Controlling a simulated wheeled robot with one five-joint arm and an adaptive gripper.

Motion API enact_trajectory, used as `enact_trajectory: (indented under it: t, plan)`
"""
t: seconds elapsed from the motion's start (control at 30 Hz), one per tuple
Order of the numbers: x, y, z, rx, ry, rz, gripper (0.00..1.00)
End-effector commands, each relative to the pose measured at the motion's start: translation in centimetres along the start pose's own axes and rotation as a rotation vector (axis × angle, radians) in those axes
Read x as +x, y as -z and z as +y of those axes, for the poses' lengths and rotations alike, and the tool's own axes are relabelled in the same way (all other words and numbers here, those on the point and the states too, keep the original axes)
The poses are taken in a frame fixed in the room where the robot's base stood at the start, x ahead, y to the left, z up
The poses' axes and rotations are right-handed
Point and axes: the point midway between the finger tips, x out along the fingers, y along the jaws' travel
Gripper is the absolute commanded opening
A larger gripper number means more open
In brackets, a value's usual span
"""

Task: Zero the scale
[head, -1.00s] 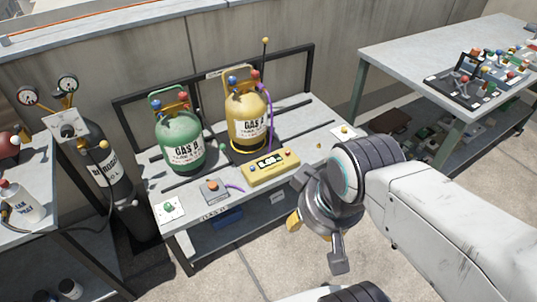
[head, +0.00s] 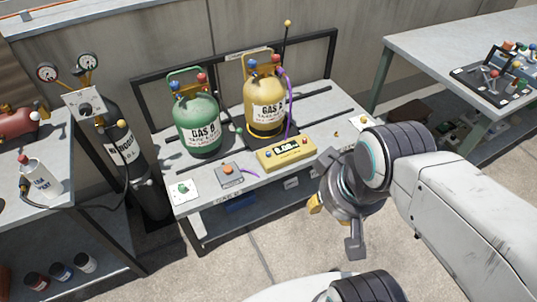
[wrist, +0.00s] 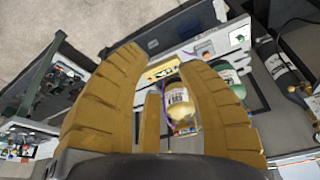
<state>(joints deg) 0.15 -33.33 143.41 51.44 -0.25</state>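A yellow scale display box (head: 287,152) lies at the front edge of the middle bench, with a dark readout and coloured buttons on its top. The readout looks like zeros with a decimal point, but its digits are too small to read surely. A yellow gas cylinder (head: 265,103) with a purple hose stands behind it on a dark platform. My gripper (head: 335,205) is open and empty, in front of and right of the display box, apart from it. In the wrist view the spread ridged fingers (wrist: 165,65) frame the display box (wrist: 162,70) and the cylinder (wrist: 180,105).
A green gas cylinder (head: 198,125) stands left of the yellow one. A grey box with an orange button (head: 229,174) and a card with a green knob (head: 183,190) lie at the bench front. A black nitrogen cylinder (head: 122,150) stands left; another table (head: 430,48) is right.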

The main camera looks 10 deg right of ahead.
Motion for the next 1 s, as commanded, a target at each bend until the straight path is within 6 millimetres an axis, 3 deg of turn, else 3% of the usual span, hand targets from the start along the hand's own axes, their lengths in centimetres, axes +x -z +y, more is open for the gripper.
enact_trajectory:
  t: [0.37, 1.0]
  plan:
    - [0.00, 0.00, 0.00, 0.000, 0.000, 0.000, 0.00]
    - [0.00, 0.00, 0.00, 0.000, 0.000, 0.000, 0.00]
